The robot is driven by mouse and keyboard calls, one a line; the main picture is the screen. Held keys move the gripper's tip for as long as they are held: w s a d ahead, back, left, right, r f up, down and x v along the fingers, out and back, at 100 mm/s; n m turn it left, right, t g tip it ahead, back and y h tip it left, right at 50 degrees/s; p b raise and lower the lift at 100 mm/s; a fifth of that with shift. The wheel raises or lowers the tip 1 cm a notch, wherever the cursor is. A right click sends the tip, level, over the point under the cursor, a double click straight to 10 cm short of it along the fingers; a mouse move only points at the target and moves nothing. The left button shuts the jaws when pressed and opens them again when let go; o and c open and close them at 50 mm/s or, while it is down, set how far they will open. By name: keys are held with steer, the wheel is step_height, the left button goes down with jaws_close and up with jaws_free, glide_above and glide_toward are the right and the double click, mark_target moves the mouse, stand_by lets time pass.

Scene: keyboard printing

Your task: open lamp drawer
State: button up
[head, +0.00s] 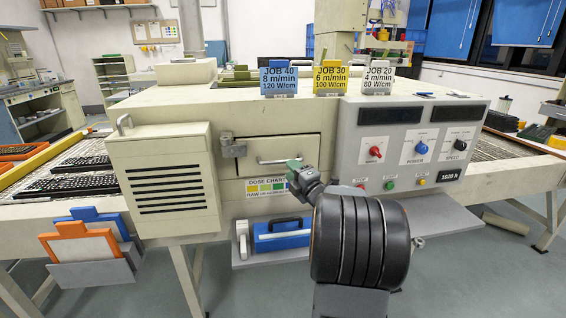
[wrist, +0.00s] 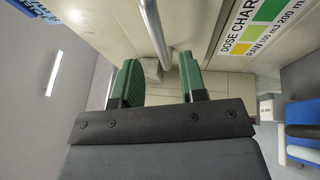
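The lamp drawer (head: 260,150) is a cream front panel on the machine, and it looks closed. A pale bar handle (head: 280,160) runs across it, and a grey latch (head: 232,148) sits at its left edge. My gripper (head: 294,172) is at the lower right of the drawer front, near the right part of the handle. In the wrist view my gripper (wrist: 160,72) is open, with two green finger pads apart. The bar handle (wrist: 154,28) shows just beyond the fingertips, in line with the gap. Contact cannot be told. My arm hides part of the front below.
A dose chart label (head: 266,186) is under the drawer. A blue case (head: 282,234) stands on a shelf below. A vented door (head: 165,180) is to the left and a control panel (head: 415,145) to the right. Three job cards (head: 330,78) stand on top.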

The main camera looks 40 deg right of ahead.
mark_target(283, 162)
steer(key=shift+w+d+r, duration=0.1)
steer(key=shift+w+r, duration=0.05)
steer(key=shift+w, duration=0.75)
steer(key=shift+w+r, duration=0.2)
steer(key=shift+w, duration=0.75)
steer(key=shift+w+d+r, duration=0.1)
steer(key=shift+w+r, duration=0.05)
steer(key=shift+w, duration=0.75)
jaws_close()
